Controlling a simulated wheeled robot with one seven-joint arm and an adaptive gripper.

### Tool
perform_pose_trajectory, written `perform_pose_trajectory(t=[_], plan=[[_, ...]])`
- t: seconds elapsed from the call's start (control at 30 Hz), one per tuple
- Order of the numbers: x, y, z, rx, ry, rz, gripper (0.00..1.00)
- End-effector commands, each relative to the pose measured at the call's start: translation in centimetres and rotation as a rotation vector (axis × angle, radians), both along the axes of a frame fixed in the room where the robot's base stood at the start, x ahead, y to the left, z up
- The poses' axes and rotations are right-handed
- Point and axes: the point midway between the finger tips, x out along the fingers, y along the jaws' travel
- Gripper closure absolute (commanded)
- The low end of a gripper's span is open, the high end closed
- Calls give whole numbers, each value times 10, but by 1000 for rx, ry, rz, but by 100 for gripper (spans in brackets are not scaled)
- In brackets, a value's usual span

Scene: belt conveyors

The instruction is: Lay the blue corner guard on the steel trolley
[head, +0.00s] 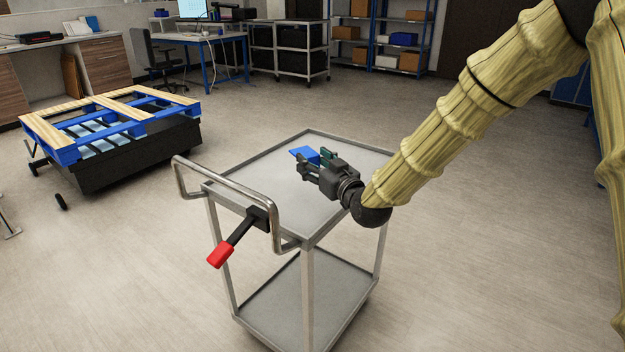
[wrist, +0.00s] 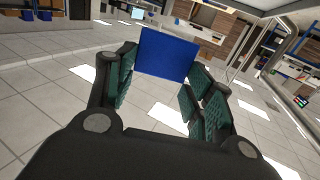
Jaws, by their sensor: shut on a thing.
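The steel trolley (head: 255,182) stands in the middle of the head view, with a grey top tray, a lower shelf and a bent tube handle at its near left. My gripper (head: 313,161) reaches in from the right over the top tray. It is shut on the blue corner guard (head: 303,152), which shows beyond the fingers. In the wrist view the guard (wrist: 168,60) is a flat blue face between the green finger pads of my gripper (wrist: 163,88). I cannot tell how far the guard is above the tray.
A black bracket with a red grip (head: 221,256) sticks out at the trolley's handle side. The visible tray top is otherwise bare. A dark cart (head: 140,158) carrying a blue and wooden pallet (head: 62,143) stands at left. Shelves and desks line the back; the floor between is clear.

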Motion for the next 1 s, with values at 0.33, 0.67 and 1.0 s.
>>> perform_pose_trajectory(t=[0.33, 0.67, 1.0], plan=[[0, 4, -32, 1, -1, 6, 65], [0, 3, -66, 0, 0, 4, 65], [0, 2, -69, 1, -1, 2, 65]])
